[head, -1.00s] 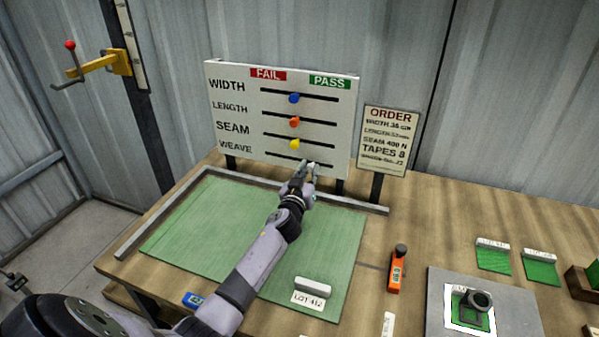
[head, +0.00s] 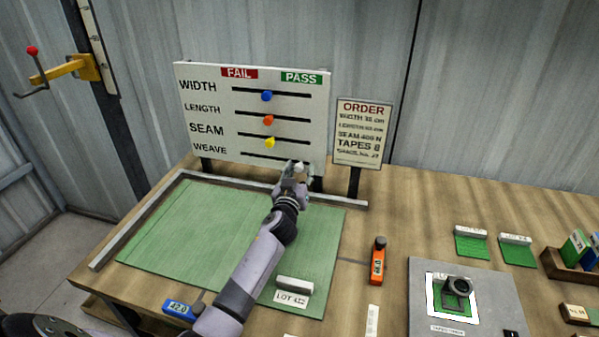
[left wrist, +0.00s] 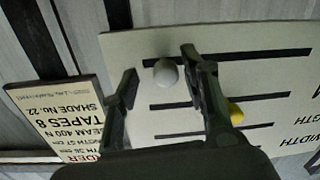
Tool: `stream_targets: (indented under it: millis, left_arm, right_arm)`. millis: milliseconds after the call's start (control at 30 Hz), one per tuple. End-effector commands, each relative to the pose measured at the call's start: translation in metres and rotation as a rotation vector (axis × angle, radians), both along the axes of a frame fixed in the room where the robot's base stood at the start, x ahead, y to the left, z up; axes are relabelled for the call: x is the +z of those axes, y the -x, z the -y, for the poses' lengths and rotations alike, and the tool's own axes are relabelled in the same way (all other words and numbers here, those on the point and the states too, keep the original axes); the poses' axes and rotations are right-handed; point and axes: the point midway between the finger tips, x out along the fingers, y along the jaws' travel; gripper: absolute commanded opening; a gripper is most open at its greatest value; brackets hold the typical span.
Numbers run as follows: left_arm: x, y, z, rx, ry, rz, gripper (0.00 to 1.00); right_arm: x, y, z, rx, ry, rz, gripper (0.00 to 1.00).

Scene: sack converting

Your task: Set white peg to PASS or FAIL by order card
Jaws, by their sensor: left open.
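The white peg (left wrist: 166,72) is on the bottom WEAVE row of the white board (head: 200,140), near the row's right, PASS-side end. In the head view my fingers partly hide it. My left gripper (head: 297,170) is open at that row; in the left wrist view its fingers (left wrist: 160,68) stand on either side of the peg, with gaps visible. The order card (head: 361,133) stands right of the board; TAPES 8 and SEAM 400 N are legible, smaller lines are blurred. The blue peg (head: 267,96), orange peg (head: 268,120) and yellow peg (head: 270,142) sit mid-slot above.
A green mat (head: 190,230) lies below the board, with a LOT 412 label block (head: 293,290) on it. An orange gauge (head: 377,262) and a blue gauge (head: 180,309) lie nearby. A grey plate (head: 480,280) and green swatches (head: 471,245) are at right.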

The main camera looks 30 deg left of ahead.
Motion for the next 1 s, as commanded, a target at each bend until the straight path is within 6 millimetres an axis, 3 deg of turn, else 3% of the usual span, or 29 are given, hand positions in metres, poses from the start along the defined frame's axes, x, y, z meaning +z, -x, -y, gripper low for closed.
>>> stream_targets:
  millis: [167, 333, 700, 1000]
  left_arm:
    - [0.0, 0.001, 0.0, 0.001, 0.0, 0.0, 0.41]
    - [-0.001, 0.014, 0.003, 0.001, 0.0, 0.0, 0.41]
    - [-0.002, 0.084, 0.025, 0.0, 0.003, -0.002, 0.41]
    - [-0.001, 0.114, 0.034, 0.001, 0.0, -0.001, 0.41]
  right_arm:
    - [0.0, 0.002, 0.009, 0.003, 0.01, -0.002, 0.59]
    - [0.0, 0.001, 0.007, 0.002, 0.008, -0.001, 0.59]
    - [0.0, 0.001, 0.005, 0.002, 0.005, -0.001, 0.59]
    - [0.0, 0.001, 0.004, 0.001, 0.005, -0.001, 0.59]
